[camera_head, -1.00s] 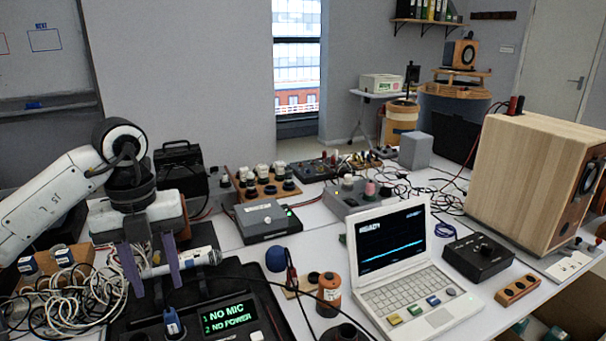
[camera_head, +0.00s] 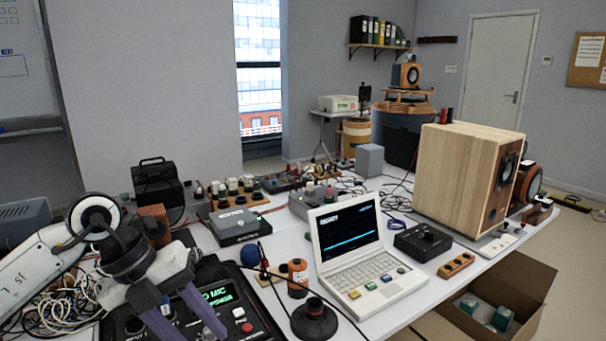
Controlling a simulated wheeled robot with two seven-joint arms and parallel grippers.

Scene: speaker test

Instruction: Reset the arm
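My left arm (camera_head: 45,262) comes in from the left edge. My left gripper (camera_head: 188,325) hangs low over the black console (camera_head: 262,318), its two purple fingers apart, with nothing seen held between them. The fingertips are near the bottom edge of the view. The gripper covers part of the console and its green-lit display (camera_head: 222,294). The silver microphone cannot be made out now. My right gripper is not in view.
Tangled white cables (camera_head: 55,305) lie beside the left arm. A black round-based stand (camera_head: 314,318), an orange canister (camera_head: 297,278) and a white laptop (camera_head: 350,250) stand to the right. A wooden speaker (camera_head: 465,180) and open cardboard box (camera_head: 520,290) are farther right.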

